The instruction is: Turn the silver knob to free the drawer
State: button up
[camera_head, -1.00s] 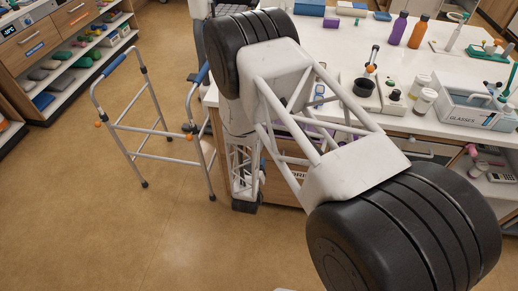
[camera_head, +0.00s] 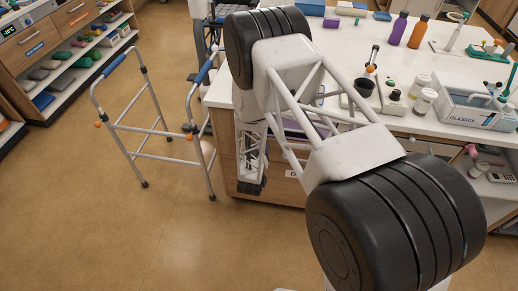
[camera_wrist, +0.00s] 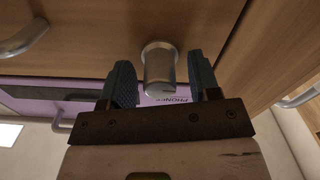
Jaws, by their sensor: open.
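In the wrist view the silver knob (camera_wrist: 160,64) is a short metal cylinder standing out from a wooden front (camera_wrist: 215,35). My gripper (camera_wrist: 161,80) is open, with one dark finger on each side of the knob. The knob is between the fingers, with a small gap visible at each side; I cannot tell whether either finger touches it. In the head view my arm hides the knob, and the gripper's fingers cannot be made out there.
A curved metal handle (camera_wrist: 24,38) is at the upper left of the wrist view. A purple panel lettered "PHONE" (camera_wrist: 70,92) lies behind the fingers. In the head view a walking frame (camera_head: 150,128) stands left of the counter (camera_head: 330,50), with open floor in front.

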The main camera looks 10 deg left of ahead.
jog(key=shift+c, duration=0.4)
jog(key=c, duration=0.8)
jog(key=shift+c, duration=0.2)
jog(key=shift+m, duration=0.4)
jog(key=m, duration=1.2)
jog(key=shift+m, duration=0.3)
jog(key=m, duration=0.4)
jog(key=shift+d+m, duration=0.1)
jog(key=shift+m, duration=0.2)
